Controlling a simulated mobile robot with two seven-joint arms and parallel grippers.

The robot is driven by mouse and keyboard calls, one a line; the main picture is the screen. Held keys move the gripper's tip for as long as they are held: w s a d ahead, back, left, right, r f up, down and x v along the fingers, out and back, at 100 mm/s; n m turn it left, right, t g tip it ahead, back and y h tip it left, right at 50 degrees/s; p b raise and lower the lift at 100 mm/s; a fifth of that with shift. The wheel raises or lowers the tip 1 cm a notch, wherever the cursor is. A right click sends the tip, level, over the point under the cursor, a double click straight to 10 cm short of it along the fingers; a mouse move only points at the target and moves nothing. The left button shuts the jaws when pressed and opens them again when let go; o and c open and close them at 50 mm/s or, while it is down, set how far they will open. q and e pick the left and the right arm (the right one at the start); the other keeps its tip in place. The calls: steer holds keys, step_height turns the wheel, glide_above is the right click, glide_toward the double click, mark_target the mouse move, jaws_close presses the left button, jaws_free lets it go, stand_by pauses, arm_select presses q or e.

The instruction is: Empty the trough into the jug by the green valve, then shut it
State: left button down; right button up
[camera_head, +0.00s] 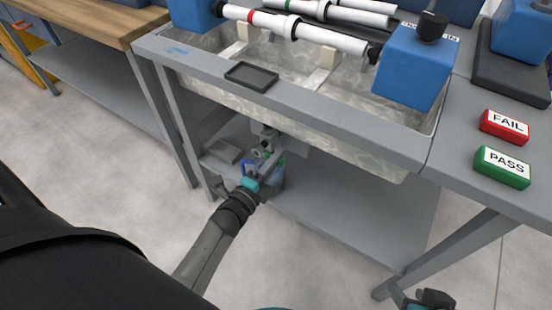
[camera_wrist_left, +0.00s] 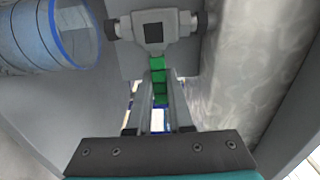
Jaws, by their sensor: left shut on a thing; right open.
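The grey trough (camera_head: 300,75) is set in the bench frame; I cannot tell how much liquid it holds. Under it hangs the valve, whose grey body (camera_wrist_left: 154,32) fills the top middle of the left wrist view. Its green handle (camera_wrist_left: 158,78) runs down from the body between my left fingers. My left gripper (camera_head: 262,170) is under the trough; in the left wrist view the gripper (camera_wrist_left: 157,98) is shut on the green handle. The jug, clear with a blue rim (camera_wrist_left: 88,62), is beside the valve at upper left, partly cut off. My right gripper (camera_head: 430,299) is open at the lower right edge.
The lower shelf (camera_head: 350,222) spreads under the trough. White pipes (camera_head: 300,28) lie across blue blocks (camera_head: 412,65) above it. A small black tray (camera_head: 251,76) sits on the front rim. Red FAIL (camera_head: 504,126) and green PASS (camera_head: 502,167) blocks are at right.

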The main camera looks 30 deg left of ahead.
arm_select(q)
steer(key=shift+f, duration=0.15)
stand_by(0.3)
steer(key=shift+m, duration=0.3)
steer(key=c, duration=0.8)
jaws_free()
